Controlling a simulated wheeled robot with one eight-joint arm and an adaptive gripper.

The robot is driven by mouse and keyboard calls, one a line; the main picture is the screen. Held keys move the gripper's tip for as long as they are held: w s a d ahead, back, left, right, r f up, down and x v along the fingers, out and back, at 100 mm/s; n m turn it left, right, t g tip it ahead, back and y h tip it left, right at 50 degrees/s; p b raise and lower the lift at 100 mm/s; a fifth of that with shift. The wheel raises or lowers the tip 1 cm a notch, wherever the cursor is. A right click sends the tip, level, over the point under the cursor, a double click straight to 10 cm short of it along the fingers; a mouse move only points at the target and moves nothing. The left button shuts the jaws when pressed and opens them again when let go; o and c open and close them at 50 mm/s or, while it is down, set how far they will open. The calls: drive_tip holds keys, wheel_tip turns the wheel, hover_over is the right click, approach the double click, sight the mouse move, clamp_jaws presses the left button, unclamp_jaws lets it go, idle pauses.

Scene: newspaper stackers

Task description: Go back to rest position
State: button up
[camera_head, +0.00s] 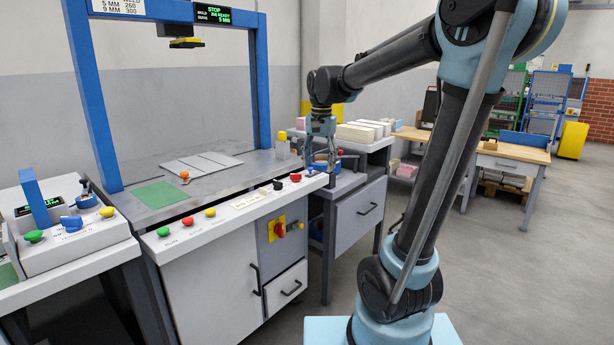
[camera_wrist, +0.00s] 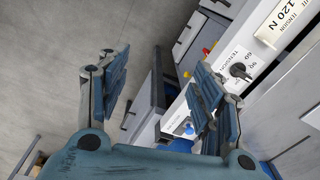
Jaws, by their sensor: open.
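My gripper (camera_head: 320,155) hangs below the raised, bent arm, near the right end of the machine's control ledge (camera_head: 238,205). In the wrist view my gripper (camera_wrist: 162,85) shows two blue padded fingers spread well apart. Nothing is held between them. Beyond the fingers lie grey floor and the edge of a control panel with a black knob (camera_wrist: 240,71). In the head view the fingertips overlap the background, so I cannot tell their exact distance from the ledge.
The blue-framed machine (camera_head: 92,100) stands at left, with a grey plate (camera_head: 201,163) and green mat (camera_head: 160,194) on its table. A side cabinet (camera_head: 358,212) stands right of it, with pale stacks (camera_head: 358,133) on top. Open floor (camera_head: 530,260) lies at right.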

drive_tip(key=s+d+f+n, duration=0.2)
drive_tip(key=s+d+f, duration=0.5)
drive_tip(key=s+f, duration=0.2)
drive_tip(key=s+d+f+n+t, duration=0.1)
drive_tip(key=s+d+f+n, duration=0.2)
drive_tip(key=s+d+f, duration=0.5)
drive_tip(key=s+f, duration=0.1)
drive_tip(key=s, duration=0.5)
drive_tip(key=shift+s+f, duration=0.3)
